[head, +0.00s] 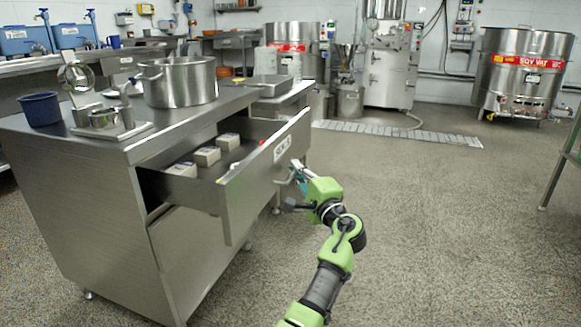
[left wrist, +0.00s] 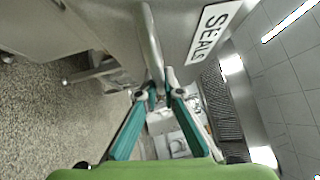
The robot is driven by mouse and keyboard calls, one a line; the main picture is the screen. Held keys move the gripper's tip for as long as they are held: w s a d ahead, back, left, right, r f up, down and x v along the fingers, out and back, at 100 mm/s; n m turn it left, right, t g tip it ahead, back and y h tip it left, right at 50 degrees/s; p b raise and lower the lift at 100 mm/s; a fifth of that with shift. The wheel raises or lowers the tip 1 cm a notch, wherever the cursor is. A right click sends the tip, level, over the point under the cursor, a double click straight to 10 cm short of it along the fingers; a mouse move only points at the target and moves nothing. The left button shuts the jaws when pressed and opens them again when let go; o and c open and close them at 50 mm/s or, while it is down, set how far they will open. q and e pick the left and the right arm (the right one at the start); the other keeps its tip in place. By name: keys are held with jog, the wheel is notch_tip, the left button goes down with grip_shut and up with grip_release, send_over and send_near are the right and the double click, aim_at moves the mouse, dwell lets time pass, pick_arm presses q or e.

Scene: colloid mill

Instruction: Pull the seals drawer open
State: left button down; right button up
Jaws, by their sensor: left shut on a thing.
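The seals drawer (head: 240,192) stands pulled well out of the steel cabinet, and its inside is visible from above. Its front bears a white SEALS label (head: 282,148), which also shows in the left wrist view (left wrist: 207,31). Several small pale boxes (head: 206,156) lie inside the drawer. My left gripper (head: 299,172) is at the outer face of the drawer front, below the label. In the left wrist view its teal fingers (left wrist: 158,92) are closed together on the drawer's bar handle (left wrist: 152,45). My right gripper is not in view.
The speckled floor (head: 440,220) in front and to the right is clear. Steel vats (head: 520,75) stand far back.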

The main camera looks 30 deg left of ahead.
pick_arm(q)
jog(key=d, duration=0.3)
jog(key=shift+w+d, duration=0.1)
jog(key=shift+w, duration=0.3)
jog(key=c, duration=2.4)
grip_release()
jog(key=shift+c, duration=0.2)
jog(key=v, duration=0.7)
jog(key=shift+s+d, duration=0.15)
jog(key=shift+d, duration=0.05)
